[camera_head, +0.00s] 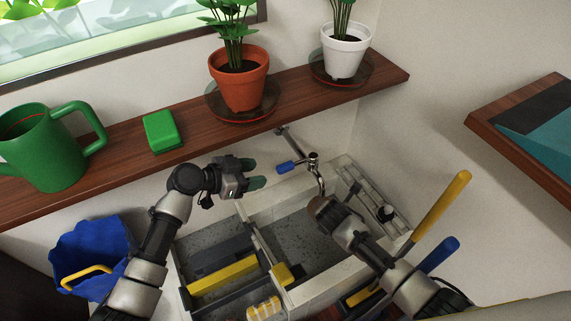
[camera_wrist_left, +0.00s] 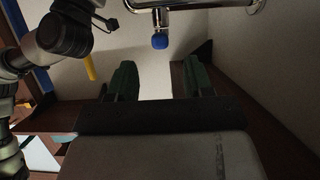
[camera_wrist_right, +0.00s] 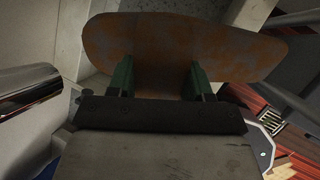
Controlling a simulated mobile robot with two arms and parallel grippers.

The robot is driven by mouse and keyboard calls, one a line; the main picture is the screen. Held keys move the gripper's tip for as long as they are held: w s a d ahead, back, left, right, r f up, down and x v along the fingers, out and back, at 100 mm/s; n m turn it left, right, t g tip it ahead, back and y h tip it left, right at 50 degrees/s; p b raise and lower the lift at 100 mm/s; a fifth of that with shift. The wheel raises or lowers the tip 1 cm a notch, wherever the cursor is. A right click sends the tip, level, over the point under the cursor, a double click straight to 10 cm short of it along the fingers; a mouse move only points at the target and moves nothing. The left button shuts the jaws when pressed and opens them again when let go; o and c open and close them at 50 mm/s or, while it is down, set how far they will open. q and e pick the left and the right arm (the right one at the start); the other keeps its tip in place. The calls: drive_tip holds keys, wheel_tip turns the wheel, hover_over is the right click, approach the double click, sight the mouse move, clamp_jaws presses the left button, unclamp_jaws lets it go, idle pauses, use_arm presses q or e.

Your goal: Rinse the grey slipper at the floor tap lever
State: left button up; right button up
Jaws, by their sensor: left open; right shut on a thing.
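The grey slipper (camera_wrist_right: 200,45), its surface covered in brown patches, is between the fingers of my right gripper (camera_wrist_right: 158,80), which is shut on it. In the head view only a small brown part of the slipper (camera_head: 318,207) shows under the tap spout, mostly hidden by my right arm. The metal tap (camera_head: 314,166) is on the wall above the basin, with a blue-tipped lever (camera_head: 287,168) pointing left. My left gripper (camera_head: 254,173) is open and empty, left of the lever and apart from it. The blue tip (camera_wrist_left: 160,41) shows beyond its fingers in the left wrist view. I see no clear water stream.
A wooden shelf (camera_head: 190,130) above holds a green watering can (camera_head: 45,150), a green box and two potted plants. A blue bucket (camera_head: 92,245) stands left.

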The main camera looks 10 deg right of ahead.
sight(284, 166)
use_arm(q)
drive_tip(key=x, duration=0.2)
drive_tip(key=r+x, duration=0.1)
drive_tip(key=x, duration=0.4)
drive_tip(key=shift+w+d+r, duration=0.2)
drive_tip(key=shift+w+d, duration=0.1)
drive_tip(key=shift+d, duration=0.3)
drive_tip(key=shift+w+d+f, duration=0.25)
drive_tip(key=shift+d+f, duration=0.05)
drive_tip(key=shift+d, duration=0.3)
clamp_jaws()
